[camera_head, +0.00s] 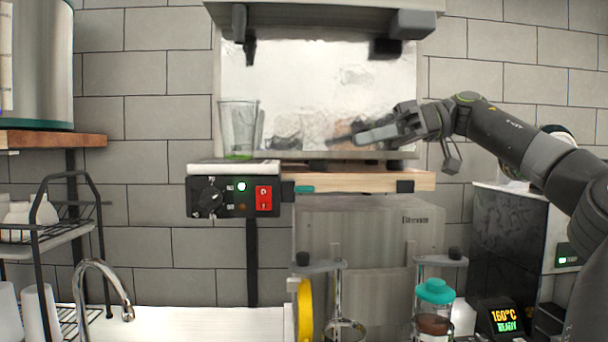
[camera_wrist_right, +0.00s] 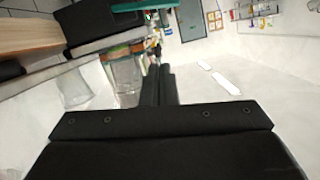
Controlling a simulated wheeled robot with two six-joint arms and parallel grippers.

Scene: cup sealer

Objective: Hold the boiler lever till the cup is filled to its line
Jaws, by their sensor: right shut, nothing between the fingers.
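A clear cup (camera_head: 239,128) stands upright on the ledge of the steel machine, with green at its bottom; I cannot make out a fill line. It also shows in the right wrist view (camera_wrist_right: 124,76), beside the fingers. A black tap or lever part (camera_head: 250,48) hangs from the machine's top above the cup; I cannot tell which it is. My right gripper (camera_head: 345,138) reaches in from the right in front of the steel back panel. It is shut and empty, to the right of the cup and apart from it. My left gripper is out of view.
A control box (camera_head: 235,196) with a dial and red switch sits below the cup. A wooden shelf (camera_head: 360,181) runs under my right gripper. A black dish rack (camera_head: 55,225) and a tap (camera_head: 105,285) are at left. A grinder-like machine (camera_head: 510,235) stands at right.

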